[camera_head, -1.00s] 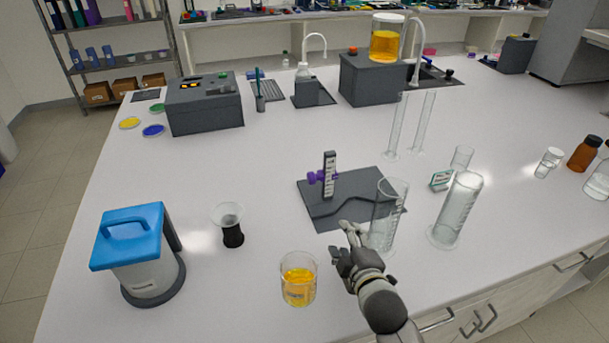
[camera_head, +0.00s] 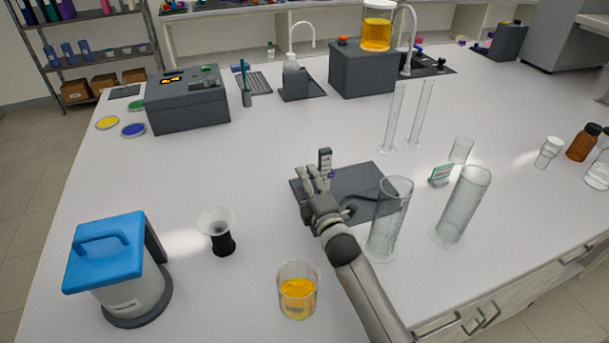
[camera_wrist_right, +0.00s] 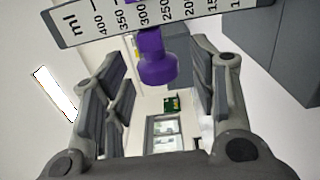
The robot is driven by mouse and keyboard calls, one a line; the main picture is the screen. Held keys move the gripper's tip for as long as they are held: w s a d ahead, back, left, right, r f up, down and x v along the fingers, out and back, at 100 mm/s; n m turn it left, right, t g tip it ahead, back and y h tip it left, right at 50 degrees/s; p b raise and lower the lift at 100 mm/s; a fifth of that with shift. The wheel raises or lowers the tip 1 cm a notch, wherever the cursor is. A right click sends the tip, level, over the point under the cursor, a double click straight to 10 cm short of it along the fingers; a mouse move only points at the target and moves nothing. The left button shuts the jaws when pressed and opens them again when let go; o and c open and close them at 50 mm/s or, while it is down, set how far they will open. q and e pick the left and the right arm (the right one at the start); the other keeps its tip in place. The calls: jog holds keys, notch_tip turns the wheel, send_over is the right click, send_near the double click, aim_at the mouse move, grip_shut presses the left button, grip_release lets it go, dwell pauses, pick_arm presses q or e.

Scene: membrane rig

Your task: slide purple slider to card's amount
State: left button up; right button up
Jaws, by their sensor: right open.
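The purple slider (camera_wrist_right: 155,58) sits on the white ml scale (camera_wrist_right: 105,24) in the right wrist view, its knob near the 300 and 250 marks. Only a bit of the slider (camera_head: 331,174) shows in the head view, mostly hidden by my right gripper. The upright scale (camera_head: 324,158) stands on the dark grey base plate (camera_head: 368,178). My right gripper (camera_head: 314,178) is open, in front of the scale. In the wrist view its fingers (camera_wrist_right: 157,85) stand either side of the knob, apart from it. A small green-and-white card (camera_head: 441,174) stands to the right; its text is too small to read.
Two glass cylinders (camera_head: 390,220) (camera_head: 463,207) stand close to the right of my arm. A beaker of yellow liquid (camera_head: 297,292) stands left of my forearm. A black-based funnel cup (camera_head: 220,233) and a blue-lidded device (camera_head: 120,265) are further left.

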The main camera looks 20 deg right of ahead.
jog(key=shift+w+r, duration=0.15)
jog(key=shift+w, duration=0.9)
jog(key=shift+c, duration=1)
pick_arm(q)
jog(key=shift+w+r, duration=0.2)
jog(key=shift+w, duration=0.25)
pick_arm(e)
grip_shut()
